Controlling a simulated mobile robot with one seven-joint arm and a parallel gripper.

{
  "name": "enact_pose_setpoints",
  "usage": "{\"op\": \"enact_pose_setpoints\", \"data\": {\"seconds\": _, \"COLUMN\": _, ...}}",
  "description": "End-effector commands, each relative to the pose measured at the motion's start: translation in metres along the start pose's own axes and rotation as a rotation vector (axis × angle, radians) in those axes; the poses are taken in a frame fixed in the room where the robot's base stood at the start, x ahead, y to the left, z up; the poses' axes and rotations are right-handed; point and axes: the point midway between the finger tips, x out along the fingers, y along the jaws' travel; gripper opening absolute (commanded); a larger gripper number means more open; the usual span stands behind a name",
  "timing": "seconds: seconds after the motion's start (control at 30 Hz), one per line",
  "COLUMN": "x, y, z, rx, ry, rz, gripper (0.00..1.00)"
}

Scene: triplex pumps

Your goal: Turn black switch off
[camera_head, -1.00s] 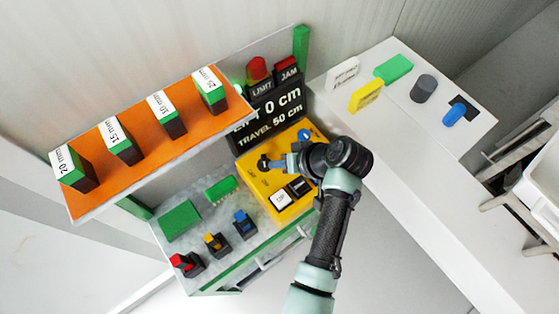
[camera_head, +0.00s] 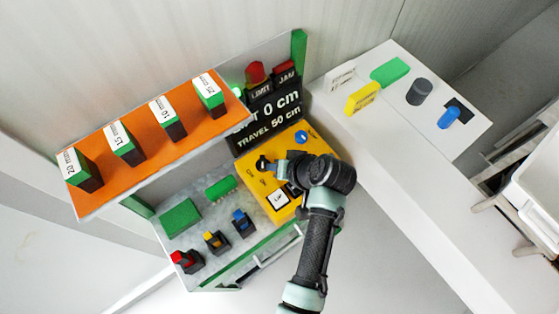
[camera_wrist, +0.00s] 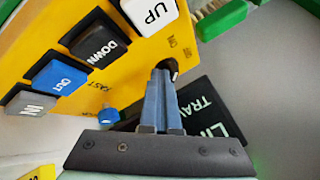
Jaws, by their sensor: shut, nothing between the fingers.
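The black switch (camera_head: 262,163) sits on the yellow control panel (camera_head: 317,147), near its left edge. In the wrist view the black switch (camera_wrist: 172,66) shows right at my fingertips, partly hidden by them, with small printed labels beside it. My gripper (camera_head: 272,164) is shut, its blue-grey fingers together and empty. In the wrist view my gripper (camera_wrist: 160,76) points at the switch and appears to touch it, though the exact contact is hard to see. Which way the switch is turned cannot be told.
The panel also bears an UP button (camera_wrist: 150,14), a DOWN button (camera_wrist: 97,44), a blue OUT button (camera_wrist: 57,78) and a blue knob (camera_head: 301,137). A dark display (camera_head: 270,118) stands behind. An orange shelf (camera_head: 140,146) overhangs at left. A white counter (camera_head: 385,130) is at right.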

Motion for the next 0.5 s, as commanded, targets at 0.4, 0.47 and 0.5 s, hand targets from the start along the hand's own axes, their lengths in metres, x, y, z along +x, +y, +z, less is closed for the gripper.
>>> {"op": "enact_pose_setpoints", "data": {"seconds": 0.4, "x": 0.0, "y": -0.016, "z": 0.007, "rx": 0.188, "ry": 0.098, "rz": 0.101, "gripper": 0.0}}
{"op": "enact_pose_setpoints", "data": {"seconds": 0.47, "x": 0.0, "y": -0.017, "z": 0.009, "rx": 0.234, "ry": 0.121, "rz": 0.124, "gripper": 0.0}}
{"op": "enact_pose_setpoints", "data": {"seconds": 0.5, "x": 0.0, "y": -0.017, "z": 0.009, "rx": 0.263, "ry": 0.138, "rz": 0.141, "gripper": 0.0}}
